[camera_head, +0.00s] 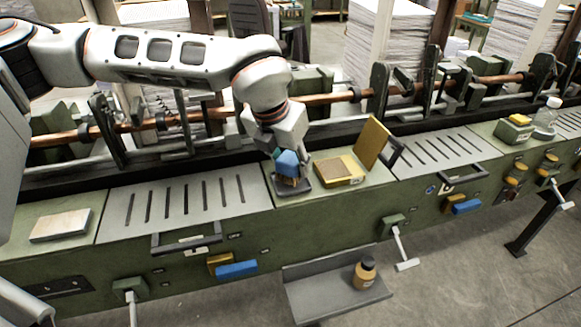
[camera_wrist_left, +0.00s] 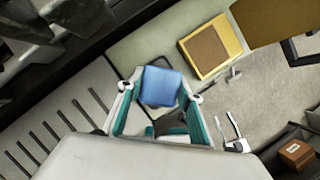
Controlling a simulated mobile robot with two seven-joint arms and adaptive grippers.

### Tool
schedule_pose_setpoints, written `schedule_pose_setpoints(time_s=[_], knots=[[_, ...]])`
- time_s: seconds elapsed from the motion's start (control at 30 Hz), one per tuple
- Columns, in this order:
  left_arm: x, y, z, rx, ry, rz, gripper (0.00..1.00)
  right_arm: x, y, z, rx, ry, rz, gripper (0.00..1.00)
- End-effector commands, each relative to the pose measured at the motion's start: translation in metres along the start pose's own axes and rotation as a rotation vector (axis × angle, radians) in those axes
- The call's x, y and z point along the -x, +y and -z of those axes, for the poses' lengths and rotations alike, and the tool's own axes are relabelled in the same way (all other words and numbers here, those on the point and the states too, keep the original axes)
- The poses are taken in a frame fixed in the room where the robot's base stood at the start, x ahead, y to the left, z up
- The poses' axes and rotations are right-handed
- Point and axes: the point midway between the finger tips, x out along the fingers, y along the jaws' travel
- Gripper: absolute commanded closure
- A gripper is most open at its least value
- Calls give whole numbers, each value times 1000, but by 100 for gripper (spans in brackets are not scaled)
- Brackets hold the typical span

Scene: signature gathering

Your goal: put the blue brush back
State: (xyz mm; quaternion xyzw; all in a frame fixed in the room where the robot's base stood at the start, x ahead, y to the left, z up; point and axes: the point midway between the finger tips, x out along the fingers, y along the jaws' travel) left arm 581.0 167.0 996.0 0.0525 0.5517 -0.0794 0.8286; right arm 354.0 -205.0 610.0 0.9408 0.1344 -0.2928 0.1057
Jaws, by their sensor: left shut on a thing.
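My left gripper (camera_head: 287,163) comes down from the left over the green machine top and is shut on the blue brush (camera_head: 288,158). In the left wrist view the blue block of the brush (camera_wrist_left: 160,86) sits between the two teal-lined fingers of the gripper (camera_wrist_left: 159,98). A small dark tray (camera_head: 305,188) is directly below the brush. I cannot tell whether the brush touches it. The lower part of the brush is partly hidden. My right gripper is not in view.
An open yellow box (camera_head: 339,171) with a raised lid (camera_head: 373,143) stands just right of the tray. A slotted metal plate (camera_head: 185,205) lies to the left. A copper-coloured bar (camera_head: 345,95) runs behind.

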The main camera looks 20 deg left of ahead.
Motion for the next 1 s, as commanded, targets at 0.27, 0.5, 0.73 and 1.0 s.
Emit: schedule_pose_setpoints(time_s=[0.27,0.5,0.73,1.0], knots=[[-13,0,5,0,-1,0,82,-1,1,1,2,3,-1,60],[-18,0,7,0,1,1,82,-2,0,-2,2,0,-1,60],[-16,0,7,0,0,0,48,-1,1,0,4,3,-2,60],[-10,0,4,0,-3,-1,48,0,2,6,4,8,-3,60]])
